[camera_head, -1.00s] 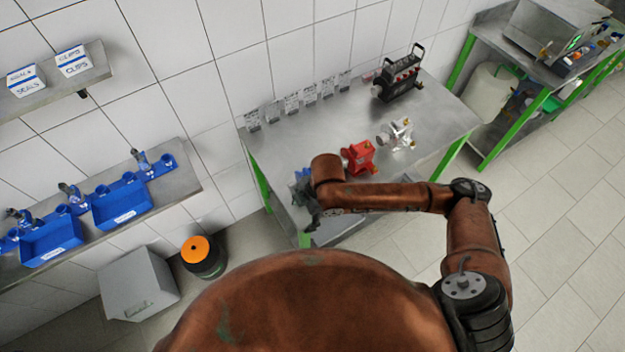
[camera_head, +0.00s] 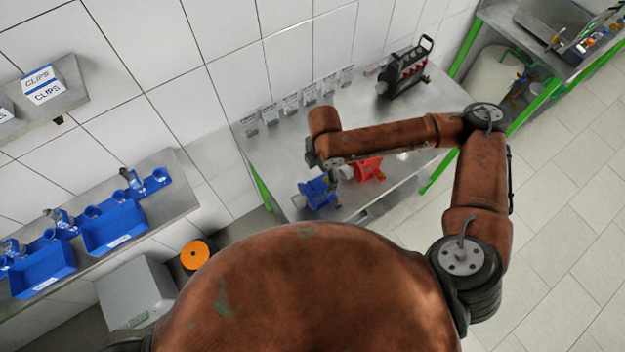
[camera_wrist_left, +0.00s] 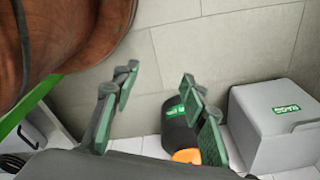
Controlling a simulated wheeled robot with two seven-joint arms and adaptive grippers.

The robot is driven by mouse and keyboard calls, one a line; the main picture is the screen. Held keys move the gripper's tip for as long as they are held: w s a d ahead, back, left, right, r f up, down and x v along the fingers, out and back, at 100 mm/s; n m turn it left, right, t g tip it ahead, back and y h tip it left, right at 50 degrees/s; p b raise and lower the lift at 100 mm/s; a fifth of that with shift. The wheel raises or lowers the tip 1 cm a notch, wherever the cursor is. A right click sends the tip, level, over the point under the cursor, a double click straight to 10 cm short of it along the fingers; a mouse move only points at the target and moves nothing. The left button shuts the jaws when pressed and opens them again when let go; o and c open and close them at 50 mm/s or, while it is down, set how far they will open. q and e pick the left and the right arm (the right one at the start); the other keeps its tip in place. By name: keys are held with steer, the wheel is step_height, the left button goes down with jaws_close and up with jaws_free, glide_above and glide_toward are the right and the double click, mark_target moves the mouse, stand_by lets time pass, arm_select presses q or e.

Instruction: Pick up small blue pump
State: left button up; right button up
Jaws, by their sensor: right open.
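The small blue pump (camera_head: 319,193) stands near the front left edge of the steel table (camera_head: 290,150) in the head view. My right gripper (camera_head: 312,157) is just behind it in the picture, partly hidden by its own wrist; it is open and I see nothing held. I cannot tell the exact gap to the pump. A red pump (camera_head: 369,170) stands right of the blue one, partly behind my right forearm. My left gripper (camera_wrist_left: 160,105) shows in the left wrist view, its fingers wide apart and empty, away from the table.
A black device with red parts (camera_head: 403,72) stands at the table's back right. Several labelled cards (camera_head: 290,105) line the wall side. Blue bins (camera_head: 115,228) sit on the left shelf. An orange-topped drum (camera_head: 195,254) and a grey box (camera_head: 133,293) stand on the floor.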

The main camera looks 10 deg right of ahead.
mark_target(317, 185)
steer(key=shift+w+d+f, duration=0.1)
steer(key=shift+w+f, duration=0.05)
steer(key=shift+f, duration=0.65)
steer(key=shift+a+f, duration=0.25)
steer(key=shift+f, duration=0.4)
steer(key=shift+a+f, duration=0.25)
steer(key=shift+f, duration=0.35)
steer(key=f, duration=0.2)
steer(key=shift+a+f+p, duration=0.25)
steer(key=shift+f+p, duration=0.05)
steer(key=shift+p, duration=0.05)
steer(key=shift+f, duration=0.3)
steer(key=shift+d+f, duration=0.1)
steer(key=shift+f, duration=0.1)
steer(key=c, duration=0.9)
arm_select(q)
steer(key=shift+s+r, duration=0.3)
steer(key=shift+s, duration=0.3)
arm_select(e)
jaws_close()
steer(key=shift+r, duration=0.1)
